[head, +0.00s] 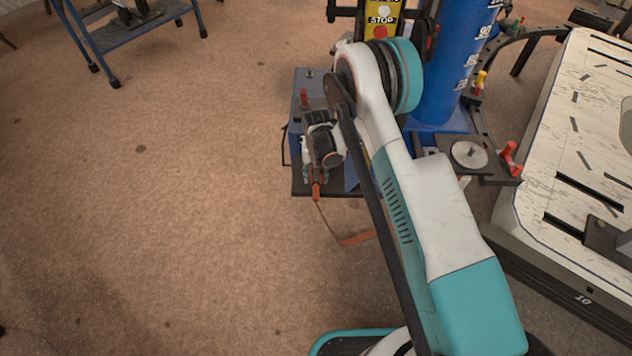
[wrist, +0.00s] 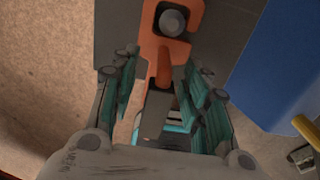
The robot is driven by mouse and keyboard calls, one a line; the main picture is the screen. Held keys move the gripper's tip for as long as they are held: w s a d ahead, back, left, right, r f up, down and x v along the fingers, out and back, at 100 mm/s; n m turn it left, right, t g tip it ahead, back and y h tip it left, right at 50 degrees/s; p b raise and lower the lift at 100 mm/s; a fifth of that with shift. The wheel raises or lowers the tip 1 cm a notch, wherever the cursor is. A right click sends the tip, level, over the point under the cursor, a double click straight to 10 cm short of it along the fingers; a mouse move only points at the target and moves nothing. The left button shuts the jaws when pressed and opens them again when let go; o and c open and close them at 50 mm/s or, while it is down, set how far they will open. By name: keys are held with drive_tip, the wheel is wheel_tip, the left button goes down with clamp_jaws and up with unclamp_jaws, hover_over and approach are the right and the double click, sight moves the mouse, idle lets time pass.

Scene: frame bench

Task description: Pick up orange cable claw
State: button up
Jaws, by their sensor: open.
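The orange cable claw (head: 316,190) is at the front edge of the dark platform beside the blue column, with an orange strap hanging from it toward the floor. In the wrist view the orange claw (wrist: 152,48) shows as a bracket around a grey round knob, with its narrow stem reaching down between my fingers. My gripper (wrist: 161,72) is open, its teal-padded fingers on either side of the stem, with gaps visible. In the head view my gripper (head: 315,174) points down over the claw, and my arm partly hides that area.
A blue cylinder (head: 455,70) stands behind my arm, with a curved dark rail and red clamps (head: 510,158) near it. A pale slotted table (head: 570,130) is at the right. A blue trolley (head: 130,35) stands at the upper left. The floor at the left is clear.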

drive_tip(key=shift+r, duration=0.1)
clamp_jaws()
drive_tip(key=shift+r, duration=0.1)
wheel_tip(320, 180, up, 20)
drive_tip(key=p, duration=0.7)
drive_tip(key=shift+d, duration=0.1)
